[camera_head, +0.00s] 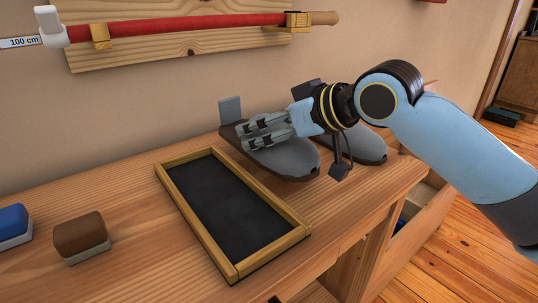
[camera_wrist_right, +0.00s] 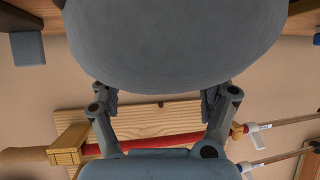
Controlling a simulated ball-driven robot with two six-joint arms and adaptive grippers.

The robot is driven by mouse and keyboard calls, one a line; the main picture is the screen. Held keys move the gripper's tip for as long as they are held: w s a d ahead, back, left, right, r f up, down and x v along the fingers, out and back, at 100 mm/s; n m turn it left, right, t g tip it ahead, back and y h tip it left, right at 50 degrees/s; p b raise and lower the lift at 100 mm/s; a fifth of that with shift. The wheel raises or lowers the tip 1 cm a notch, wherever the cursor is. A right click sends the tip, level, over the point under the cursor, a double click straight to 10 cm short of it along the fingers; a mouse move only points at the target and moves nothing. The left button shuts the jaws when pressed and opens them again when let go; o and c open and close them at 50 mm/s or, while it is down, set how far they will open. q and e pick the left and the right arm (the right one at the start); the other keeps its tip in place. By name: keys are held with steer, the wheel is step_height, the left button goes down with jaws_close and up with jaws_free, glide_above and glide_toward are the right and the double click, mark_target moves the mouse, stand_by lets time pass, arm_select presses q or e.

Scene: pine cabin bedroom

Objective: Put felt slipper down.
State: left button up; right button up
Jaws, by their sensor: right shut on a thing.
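A grey felt slipper (camera_head: 288,160) with a dark sole is at the back of the wooden bench, just behind a black tray. My right gripper (camera_head: 258,134) reaches over it from the right and is shut on it, fingers at its rear part. In the right wrist view the slipper (camera_wrist_right: 172,42) fills the upper middle, between the fingers of my right gripper (camera_wrist_right: 160,98). I cannot tell whether its sole touches the bench. A second grey slipper (camera_head: 366,146) lies to its right, partly hidden by my wrist. My left gripper is not in view.
The wood-framed black tray (camera_head: 271,251) lies in front of the slipper. A brown block (camera_head: 80,232) and a blue block (camera_head: 12,222) sit at the left. A grey upright plate (camera_head: 230,108) stands behind the slipper.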

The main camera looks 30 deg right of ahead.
step_height(320, 180, down, 4)
steer(key=shift+f+b, duration=0.1)
steer(key=shift+b, duration=0.65)
steer(key=o, duration=1.3)
steer(key=shift+c, duration=0.2)
